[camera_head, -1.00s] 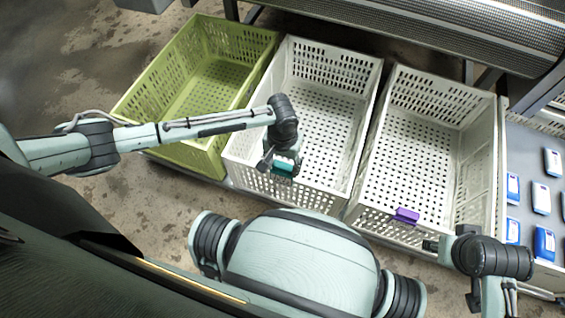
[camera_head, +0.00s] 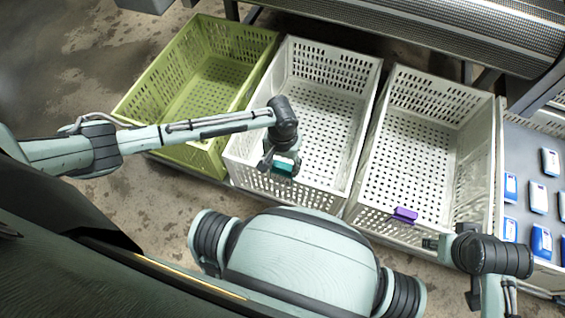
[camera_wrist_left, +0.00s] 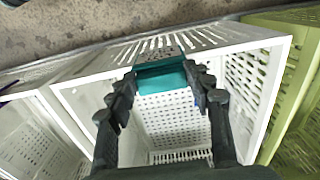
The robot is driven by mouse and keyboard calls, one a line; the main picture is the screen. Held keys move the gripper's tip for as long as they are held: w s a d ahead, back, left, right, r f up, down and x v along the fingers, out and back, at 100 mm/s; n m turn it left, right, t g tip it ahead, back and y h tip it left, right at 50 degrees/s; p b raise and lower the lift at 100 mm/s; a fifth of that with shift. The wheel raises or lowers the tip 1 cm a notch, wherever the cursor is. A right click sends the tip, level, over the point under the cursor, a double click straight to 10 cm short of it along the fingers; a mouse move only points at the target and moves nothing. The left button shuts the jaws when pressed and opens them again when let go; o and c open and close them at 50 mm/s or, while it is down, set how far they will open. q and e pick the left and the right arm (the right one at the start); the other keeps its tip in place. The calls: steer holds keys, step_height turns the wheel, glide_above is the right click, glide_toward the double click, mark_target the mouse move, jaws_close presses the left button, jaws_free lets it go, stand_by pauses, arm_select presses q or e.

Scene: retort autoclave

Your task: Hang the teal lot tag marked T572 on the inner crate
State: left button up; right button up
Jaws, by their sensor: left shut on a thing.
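The teal tag (camera_head: 283,168) is at the near wall of the middle white crate (camera_head: 325,130), close to the top rim. My left gripper (camera_head: 282,163) is shut on it. In the left wrist view, the teal tag (camera_wrist_left: 162,75) sits between both fingertips, overlapping the rim of the white crate (camera_wrist_left: 262,100). I cannot tell whether the tag is seated on the rim, and its marking is not readable. My right gripper (camera_head: 430,244) is at the lower right, by the near side of the right white crate (camera_head: 415,145); its fingers are too unclear to judge.
A green crate (camera_head: 205,90) stands left of the middle crate. A purple tag (camera_head: 405,215) hangs on the right white crate's near rim. A grey surface (camera_head: 522,150) at far right carries several blue-and-white packs. A metal mesh structure (camera_head: 430,30) runs behind the crates.

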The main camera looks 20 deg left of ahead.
arm_select(q)
steer(key=shift+f+b, duration=0.45)
steer(key=shift+f, duration=1.15)
stand_by(0.6)
steer(key=o, duration=1)
step_height(320, 180, up, 12)
steer(key=shift+r, duration=0.1)
stand_by(0.4)
